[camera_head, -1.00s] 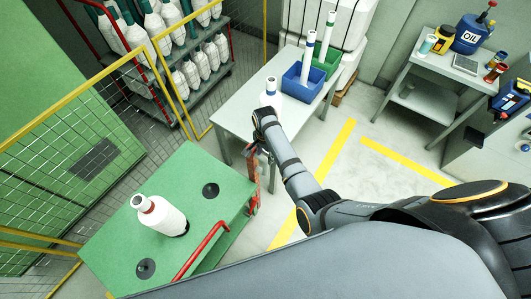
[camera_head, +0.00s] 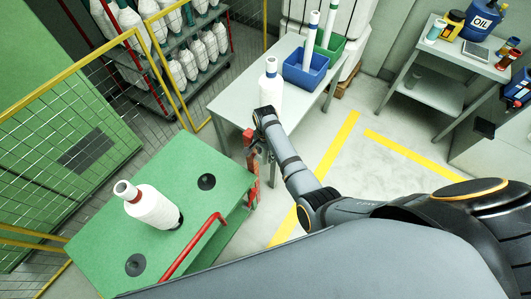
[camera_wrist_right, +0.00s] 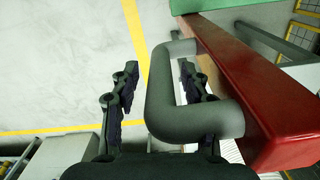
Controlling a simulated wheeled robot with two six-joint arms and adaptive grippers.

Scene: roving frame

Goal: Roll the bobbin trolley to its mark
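The bobbin trolley (camera_head: 100,240) has a green top with black pegs and a red push bar (camera_head: 197,243) on its near side. A white bobbin (camera_head: 152,206) stands on it. My right gripper (camera_head: 260,152) is at the trolley's right end, by its red post. In the right wrist view, my open right gripper (camera_wrist_right: 157,72) has a grey U-shaped handle (camera_wrist_right: 160,95) between its fingers; the handle is fixed to a red bar (camera_wrist_right: 245,85). The fingers are apart, not closed on it. Yellow floor lines (camera_head: 328,165) lie right of the trolley. My left gripper is not in view.
A grey table (camera_head: 232,100) with a bobbin and blue and green bins stands behind my gripper. A yellow-framed mesh fence (camera_head: 70,100) and a bobbin rack (camera_head: 185,80) stand at left. A bench (camera_head: 445,68) is at right. Floor between the yellow lines is clear.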

